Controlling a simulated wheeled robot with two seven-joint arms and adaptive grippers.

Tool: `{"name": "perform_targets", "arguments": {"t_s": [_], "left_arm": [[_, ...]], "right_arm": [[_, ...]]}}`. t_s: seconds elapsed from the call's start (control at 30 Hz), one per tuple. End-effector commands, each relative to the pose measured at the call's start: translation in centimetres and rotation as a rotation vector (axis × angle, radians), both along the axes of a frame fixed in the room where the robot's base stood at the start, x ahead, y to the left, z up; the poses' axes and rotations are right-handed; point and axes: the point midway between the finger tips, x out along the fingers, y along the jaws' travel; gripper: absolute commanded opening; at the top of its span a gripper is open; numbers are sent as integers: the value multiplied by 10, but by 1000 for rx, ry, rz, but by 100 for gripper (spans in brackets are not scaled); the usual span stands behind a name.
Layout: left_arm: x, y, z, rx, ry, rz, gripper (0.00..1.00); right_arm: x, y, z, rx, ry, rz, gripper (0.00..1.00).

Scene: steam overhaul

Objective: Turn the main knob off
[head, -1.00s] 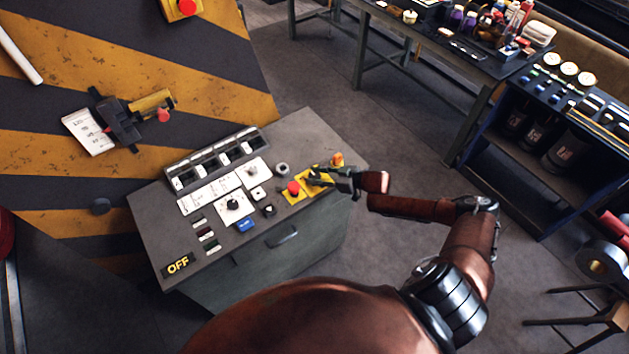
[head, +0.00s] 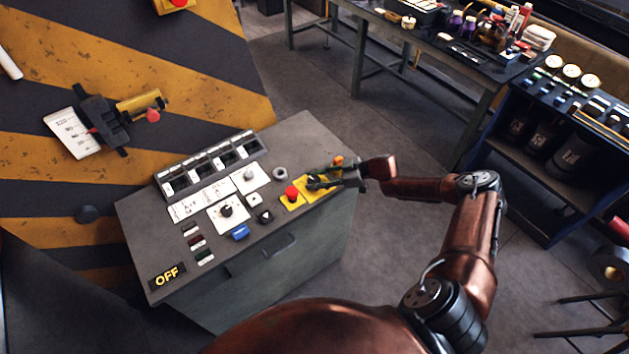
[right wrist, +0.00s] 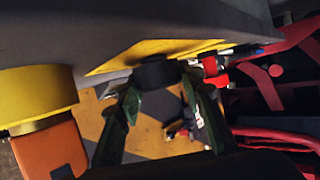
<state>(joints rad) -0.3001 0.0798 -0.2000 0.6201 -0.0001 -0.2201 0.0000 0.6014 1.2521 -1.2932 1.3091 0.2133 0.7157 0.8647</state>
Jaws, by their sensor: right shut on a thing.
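The control desk (head: 190,285) has a yellow plate near its right end, which also shows in the right wrist view (right wrist: 120,58). A black knob (right wrist: 157,73) stands out from that plate. I take it to be the main knob. My right gripper (head: 318,182) is at the plate, shut on this knob; in the right wrist view its two dark fingers (right wrist: 163,92) lie on either side of the knob. In the head view the gripper partly covers the knob. A sign (head: 167,275) at the desk's front left corner reads OFF in yellow letters. My left gripper is out of view.
A red button (head: 292,192) sits just left of the gripper, and an orange part (head: 338,161) just behind it. White-plated dials, a blue button (head: 240,231) and a row of switches fill the rest of the desk top.

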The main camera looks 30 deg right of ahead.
Motion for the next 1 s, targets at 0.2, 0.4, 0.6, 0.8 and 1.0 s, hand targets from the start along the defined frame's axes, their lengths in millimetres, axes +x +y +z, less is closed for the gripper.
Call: {"name": "perform_targets", "arguments": {"t_s": [0.2, 0.4, 0.6, 0.8, 1.0], "left_arm": [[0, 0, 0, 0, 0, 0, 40], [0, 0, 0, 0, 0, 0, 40], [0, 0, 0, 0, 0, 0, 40], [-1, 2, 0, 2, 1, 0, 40], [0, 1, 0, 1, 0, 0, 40]], "right_arm": [[2, -1, 2, 0, -4, -3, 37], [1, -1, 1, 0, -2, -2, 51], [1, 0, 1, 0, -2, -1, 53], [1, -1, 8, 0, -3, -1, 53], [1, -2, 42, -2, -5, -1, 53]]}}
